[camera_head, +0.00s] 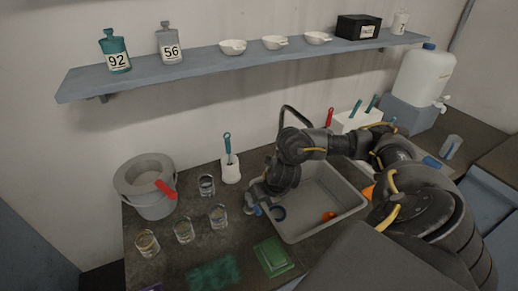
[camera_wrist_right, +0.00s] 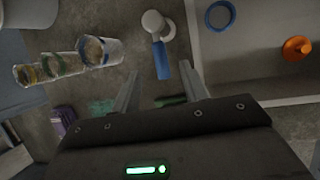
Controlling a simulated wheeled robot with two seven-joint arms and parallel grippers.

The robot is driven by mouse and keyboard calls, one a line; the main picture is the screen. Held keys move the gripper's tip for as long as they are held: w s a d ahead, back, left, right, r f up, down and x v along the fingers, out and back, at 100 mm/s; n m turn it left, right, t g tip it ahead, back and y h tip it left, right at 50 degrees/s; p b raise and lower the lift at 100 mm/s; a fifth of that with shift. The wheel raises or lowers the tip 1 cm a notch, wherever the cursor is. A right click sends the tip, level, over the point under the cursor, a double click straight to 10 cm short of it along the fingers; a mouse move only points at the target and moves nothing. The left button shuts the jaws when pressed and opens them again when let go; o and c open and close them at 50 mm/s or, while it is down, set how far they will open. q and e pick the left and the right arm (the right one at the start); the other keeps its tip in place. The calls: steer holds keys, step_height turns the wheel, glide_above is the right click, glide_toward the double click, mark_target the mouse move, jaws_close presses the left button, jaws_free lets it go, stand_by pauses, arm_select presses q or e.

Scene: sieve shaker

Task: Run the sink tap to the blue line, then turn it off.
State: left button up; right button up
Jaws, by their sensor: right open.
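The grey sink basin (camera_head: 350,203) is set in the counter; it also shows in the wrist view (camera_wrist_right: 250,82). A dark curved spout (camera_head: 293,109), apparently the tap's, rises behind it, its lower end hidden by my right arm. A pale round fitting with a blue lever (camera_wrist_right: 160,58) stands beside the basin's left rim, apparently the tap control. My right gripper (camera_wrist_right: 160,77) is open and empty, with the lever seen between its fingertips; contact cannot be told. A blue ring (camera_wrist_right: 220,15) lies in the basin, perhaps the blue line. An orange knob-like piece (camera_wrist_right: 297,48) is also there. Water is not discernible.
Several glass jars (camera_head: 184,231) stand left of the sink. A grey bucket (camera_head: 148,206) with a red handle is farther left. A green tray (camera_head: 272,257) and dark green cloth (camera_head: 213,272) lie in front. A brush holder (camera_head: 230,171) stands behind; a shelf (camera_head: 200,74) hangs above.

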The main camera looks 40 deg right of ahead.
mark_target(256, 206)
steer(key=shift+x, duration=2.3)
steer(key=shift+s+d, duration=0.1)
steer(key=shift+s, duration=0.05)
jaws_close()
